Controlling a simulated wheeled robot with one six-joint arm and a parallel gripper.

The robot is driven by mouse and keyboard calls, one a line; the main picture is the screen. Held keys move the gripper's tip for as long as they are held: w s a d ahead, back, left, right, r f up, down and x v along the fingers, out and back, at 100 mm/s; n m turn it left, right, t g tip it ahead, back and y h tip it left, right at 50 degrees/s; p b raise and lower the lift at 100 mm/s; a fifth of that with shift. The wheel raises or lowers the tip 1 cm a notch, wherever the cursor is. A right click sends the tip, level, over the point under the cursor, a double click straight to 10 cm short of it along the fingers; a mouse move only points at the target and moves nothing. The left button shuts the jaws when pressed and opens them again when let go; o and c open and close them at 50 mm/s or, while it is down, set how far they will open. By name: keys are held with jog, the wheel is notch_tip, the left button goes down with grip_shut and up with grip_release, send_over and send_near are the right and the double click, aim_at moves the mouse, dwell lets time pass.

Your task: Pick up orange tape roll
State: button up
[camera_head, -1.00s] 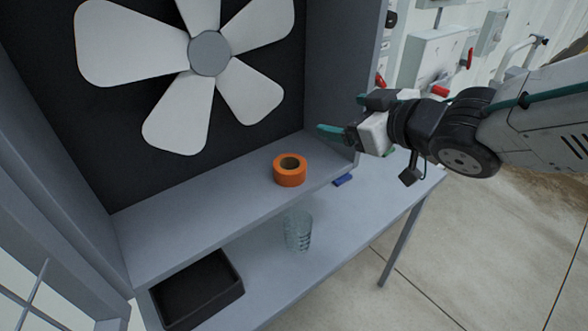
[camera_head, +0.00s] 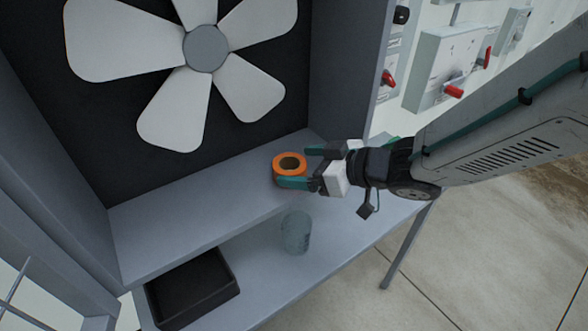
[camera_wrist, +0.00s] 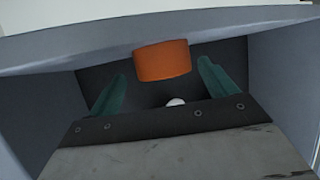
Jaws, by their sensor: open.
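The orange tape roll (camera_head: 289,160) lies flat on the grey shelf (camera_head: 190,221) below the fan, near its right end. My gripper (camera_head: 299,168) is at the roll from the right in the head view, with its green fingers apart. One finger overlaps the roll's front side and the other is near its right back side. In the wrist view the roll (camera_wrist: 162,61) shows between and beyond the two open fingers (camera_wrist: 162,90). I cannot tell whether either finger touches it.
A clear glass (camera_head: 296,232) stands on the lower table, below the shelf. A black tray (camera_head: 193,288) is at lower left. The large white fan (camera_head: 205,48) is behind the shelf. Grey boxes with red handles (camera_head: 453,91) are at upper right.

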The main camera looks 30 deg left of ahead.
aim_at(282, 164)
jog(key=x, duration=0.5)
jog(key=shift+s+a+r, duration=0.1)
jog(key=shift+s+a, duration=0.05)
jog(key=shift+s, duration=0.1)
jog(key=c, duration=1.1)
jog(key=shift+r, duration=0.1)
